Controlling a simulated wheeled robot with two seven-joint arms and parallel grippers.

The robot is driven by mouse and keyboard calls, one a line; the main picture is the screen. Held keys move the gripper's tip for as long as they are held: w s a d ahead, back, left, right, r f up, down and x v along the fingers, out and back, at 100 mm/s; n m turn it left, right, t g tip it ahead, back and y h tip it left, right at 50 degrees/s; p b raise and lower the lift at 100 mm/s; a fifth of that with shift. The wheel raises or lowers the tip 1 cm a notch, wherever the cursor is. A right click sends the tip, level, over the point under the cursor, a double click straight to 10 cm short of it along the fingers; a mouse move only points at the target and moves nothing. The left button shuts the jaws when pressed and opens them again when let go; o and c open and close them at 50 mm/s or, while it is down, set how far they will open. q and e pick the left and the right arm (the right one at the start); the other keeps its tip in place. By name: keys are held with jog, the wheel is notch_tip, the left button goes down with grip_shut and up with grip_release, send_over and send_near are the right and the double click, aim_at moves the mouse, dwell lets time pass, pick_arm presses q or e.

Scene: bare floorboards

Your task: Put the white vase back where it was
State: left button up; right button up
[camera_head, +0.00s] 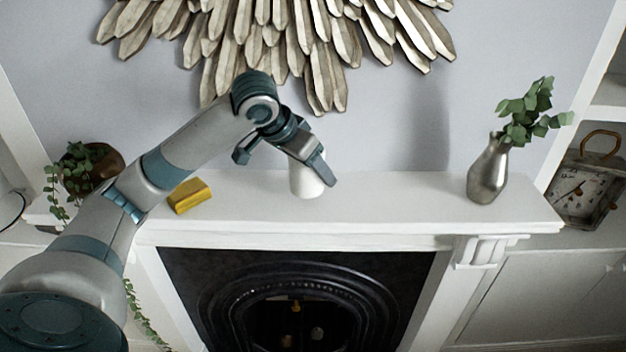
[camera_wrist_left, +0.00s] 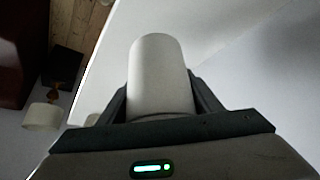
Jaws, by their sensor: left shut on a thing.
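The white vase (camera_head: 306,184) is a small plain white cylinder in the head view, upright over the middle of the white mantel shelf (camera_head: 400,205). I cannot tell whether its base touches the shelf. My left gripper (camera_head: 314,167) reaches in from the left and is shut on the vase, hiding its upper part. In the left wrist view the vase (camera_wrist_left: 160,75) sits between the two dark fingers of the left gripper (camera_wrist_left: 160,98). My right gripper is in neither view.
A yellow block (camera_head: 190,196) lies on the shelf to the left. A silver vase with green leaves (camera_head: 488,172) stands near the right end. A trailing plant (camera_head: 85,165) is at the left. Metallic wall decor (camera_head: 285,45) hangs above. The shelf between the white and silver vases is clear.

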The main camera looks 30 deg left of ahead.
aim_at(313, 180)
pick_arm(q)
jog(key=shift+f, duration=1.55)
jog(key=shift+f, duration=0.1)
jog(key=o, duration=1.4)
jog(key=shift+s, duration=0.1)
jog(key=shift+s+r, duration=0.15)
jog(key=shift+r, duration=0.25)
jog(key=b+v, duration=0.4)
jog(key=v, duration=0.7)
jog(key=shift+s+a, duration=0.1)
